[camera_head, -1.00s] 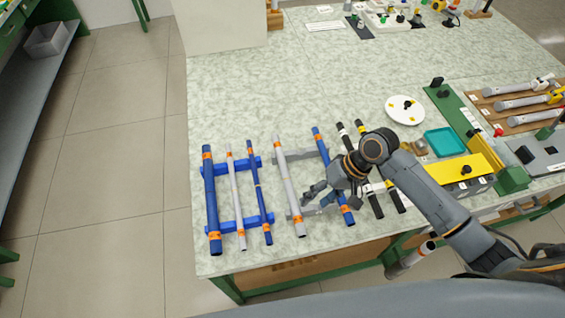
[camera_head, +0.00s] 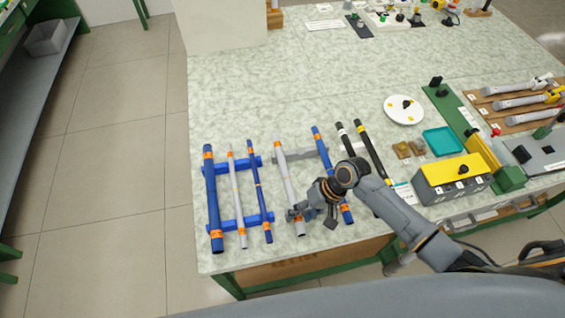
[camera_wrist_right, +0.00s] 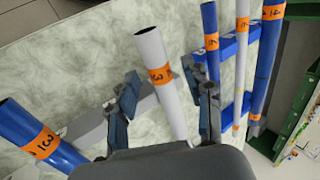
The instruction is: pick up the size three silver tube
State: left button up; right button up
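The silver tube (camera_head: 285,172) with an orange band marked 3 lies across a grey rack (camera_head: 308,154). It also shows in the right wrist view (camera_wrist_right: 153,47), where its near end runs between the fingers. My right gripper (camera_head: 297,214) is over the near part of this tube and hides some of it. In the right wrist view the gripper (camera_wrist_right: 165,108) is open, one finger on each side of the tube, with gaps visible. A thinner silver tube (camera_head: 236,190) lies on the blue rack to the left. My left gripper is not in view.
A blue tube (camera_head: 320,145) shares the grey rack, close on the right of my gripper. Blue tubes (camera_head: 212,190) (camera_head: 256,185) lie on the blue rack (camera_head: 225,225). Black rods (camera_head: 370,150) lie farther right.

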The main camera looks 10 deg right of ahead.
jog(key=c, duration=0.8)
jog(key=shift+r, duration=0.15)
jog(key=shift+c, duration=0.2)
